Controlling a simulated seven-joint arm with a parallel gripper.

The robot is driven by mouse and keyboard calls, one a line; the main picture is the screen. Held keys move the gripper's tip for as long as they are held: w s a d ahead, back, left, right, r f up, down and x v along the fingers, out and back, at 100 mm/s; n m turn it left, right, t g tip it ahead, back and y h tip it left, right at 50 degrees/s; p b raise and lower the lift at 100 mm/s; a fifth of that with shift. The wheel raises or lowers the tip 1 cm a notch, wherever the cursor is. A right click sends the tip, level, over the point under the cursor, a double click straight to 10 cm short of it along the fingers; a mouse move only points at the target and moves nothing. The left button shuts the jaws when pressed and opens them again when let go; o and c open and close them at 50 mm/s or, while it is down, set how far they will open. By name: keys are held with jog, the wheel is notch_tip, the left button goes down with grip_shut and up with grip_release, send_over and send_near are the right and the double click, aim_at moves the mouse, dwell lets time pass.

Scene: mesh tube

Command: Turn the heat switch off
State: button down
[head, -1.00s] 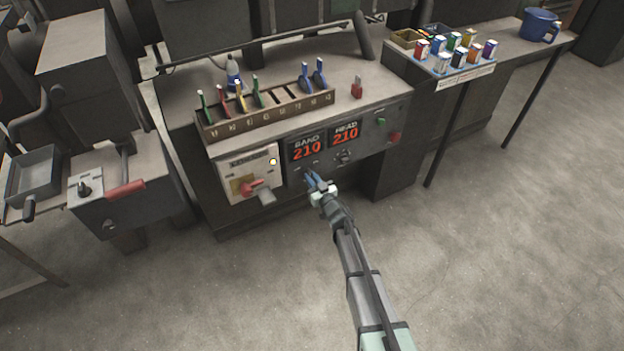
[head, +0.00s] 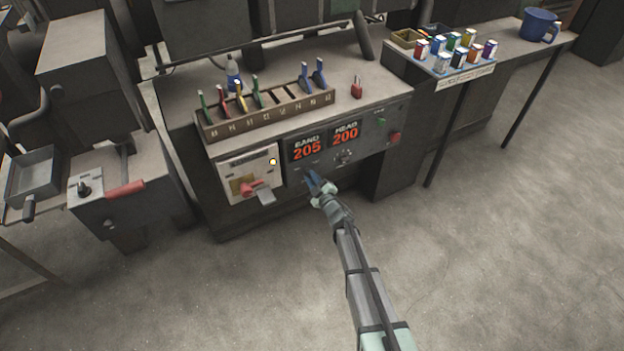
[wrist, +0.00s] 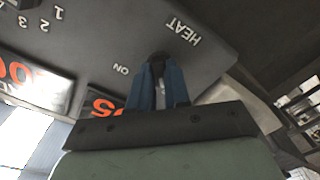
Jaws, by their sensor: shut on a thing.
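The heat switch (wrist: 159,62) is on the dark panel, with the words HEAT and ON printed by it in the wrist view. Its dark round base shows, and a small pale lever (wrist: 160,76) stands between my blue fingers. My gripper (wrist: 157,84) is shut on this lever. In the head view my gripper (head: 311,183) is at the panel just below the BAND display, and it hides the switch there. Which way the lever points is hard to tell.
The BAND display (head: 307,149) reads 205 and the HEAD display (head: 347,133) reads 200. A white box with a red handle (head: 251,188) is left of my gripper. A dial (head: 344,157) is right of it. Green and red buttons are farther right.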

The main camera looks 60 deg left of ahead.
dwell(0.6)
jog(key=c, duration=1.1)
grip_release()
jog(key=shift+d, duration=0.1)
jog(key=d, duration=1.3)
jog(key=shift+d, duration=0.3)
